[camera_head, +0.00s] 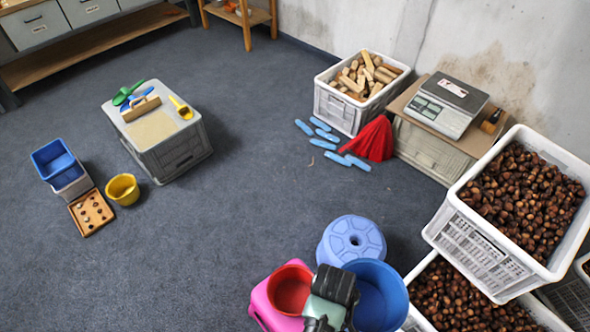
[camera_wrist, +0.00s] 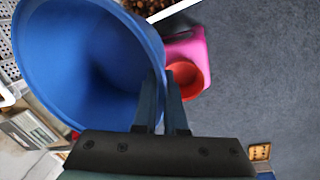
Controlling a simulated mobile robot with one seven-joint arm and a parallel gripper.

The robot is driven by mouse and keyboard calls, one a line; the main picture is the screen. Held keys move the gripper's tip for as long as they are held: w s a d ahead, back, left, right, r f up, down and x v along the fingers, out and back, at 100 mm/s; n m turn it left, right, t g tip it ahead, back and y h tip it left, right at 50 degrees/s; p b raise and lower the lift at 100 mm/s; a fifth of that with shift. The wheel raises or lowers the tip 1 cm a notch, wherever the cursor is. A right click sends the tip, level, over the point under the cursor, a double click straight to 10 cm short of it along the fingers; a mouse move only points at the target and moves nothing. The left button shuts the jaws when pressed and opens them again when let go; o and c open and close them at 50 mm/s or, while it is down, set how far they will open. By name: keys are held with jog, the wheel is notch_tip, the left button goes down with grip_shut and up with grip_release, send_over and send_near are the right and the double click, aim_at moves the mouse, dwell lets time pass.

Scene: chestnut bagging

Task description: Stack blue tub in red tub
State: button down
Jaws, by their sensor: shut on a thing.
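The blue tub (camera_head: 384,296) is a large round tub held at its rim by my gripper (camera_head: 331,287), above the floor and to the right of the red tub. It fills the left of the wrist view (camera_wrist: 85,65), its inside facing the camera and looking empty. My gripper's two fingers (camera_wrist: 162,122) are closed on the rim's edge. The red tub (camera_head: 290,291) is smaller and sits on a pink stool (camera_head: 264,300), partly hidden by my gripper in the head view. It also shows in the wrist view (camera_wrist: 187,78), beyond the fingers and apart from the blue tub.
A blue round stool (camera_head: 352,240) stands just behind. Crates of chestnuts (camera_head: 478,232) stand close on the right.

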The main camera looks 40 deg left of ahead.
jog(key=a+f+n+y+b, duration=0.1)
jog(key=a+f+n+b, duration=0.2)
jog(key=f+n+b, duration=0.3)
jog(key=w+a+f+n+y+b, duration=0.1)
jog(key=a+f+n+b, duration=0.2)
jog(key=f+n+b, duration=0.4)
jog(key=a+f+n+y+b, duration=0.1)
jog(key=a+f+n+b, duration=0.3)
jog(key=f+b, duration=1.1)
jog(key=shift+w+f+n+b, duration=0.1)
jog(key=shift+w+n+b, duration=0.2)
jog(key=shift+n+b, duration=0.8)
jog(key=shift+f, duration=0.15)
jog(key=c, duration=1)
grip_release()
jog(key=p+v, duration=0.6)
jog(key=v, duration=0.6)
jog(key=shift+w, duration=0.1)
